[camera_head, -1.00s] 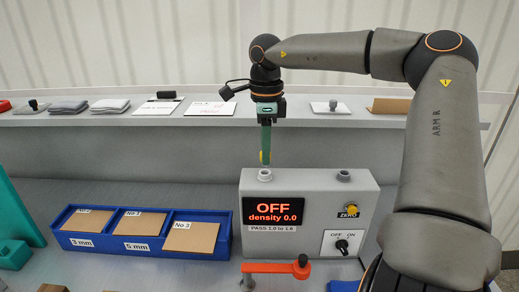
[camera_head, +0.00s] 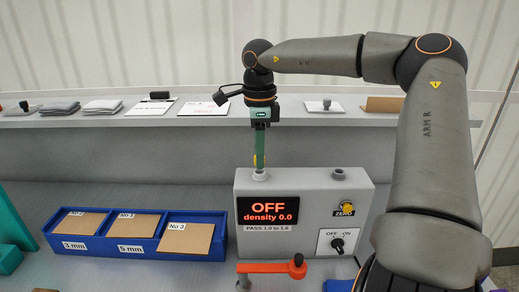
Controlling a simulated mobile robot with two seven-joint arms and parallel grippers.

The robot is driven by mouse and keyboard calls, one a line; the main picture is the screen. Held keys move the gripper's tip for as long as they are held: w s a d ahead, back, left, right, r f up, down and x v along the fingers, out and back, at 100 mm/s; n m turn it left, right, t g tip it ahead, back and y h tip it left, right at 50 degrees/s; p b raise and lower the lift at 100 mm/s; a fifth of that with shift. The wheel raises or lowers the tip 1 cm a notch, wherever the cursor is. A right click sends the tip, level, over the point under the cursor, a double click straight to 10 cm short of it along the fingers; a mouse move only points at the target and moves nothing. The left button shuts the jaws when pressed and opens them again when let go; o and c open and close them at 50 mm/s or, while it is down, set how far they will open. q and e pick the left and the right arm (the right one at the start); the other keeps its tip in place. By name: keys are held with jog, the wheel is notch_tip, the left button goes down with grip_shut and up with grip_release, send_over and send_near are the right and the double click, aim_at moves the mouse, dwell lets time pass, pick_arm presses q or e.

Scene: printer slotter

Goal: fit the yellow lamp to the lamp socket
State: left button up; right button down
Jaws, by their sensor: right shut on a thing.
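The yellow lamp (camera_head: 259,161) is a small piece at the lower tips of the long green fingers of my right gripper (camera_head: 260,150). The gripper is shut on it and points straight down; the fingers hide part of the lamp. The lamp is directly above the left of two round sockets (camera_head: 259,175) on top of the grey box (camera_head: 306,221). Its lower end is at or very near the socket rim; I cannot tell whether it touches. The box display reads "OFF density 0.0". My left gripper is not in view.
A second round socket (camera_head: 339,175) is at the box's top right. A blue tray (camera_head: 138,245) with three brown cards stands to the left. An orange lever (camera_head: 270,268) lies in front of the box. A grey shelf (camera_head: 400,119) with several items runs behind.

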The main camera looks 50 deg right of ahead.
jog(key=shift+f+b, duration=0.4)
jog(key=shift+f, duration=0.4)
dwell(0.4)
jog(key=c, duration=0.6)
grip_release()
jog(key=shift+r, duration=0.1)
notch_tip(320, 180, up, 12)
jog(key=shift+r, duration=0.15)
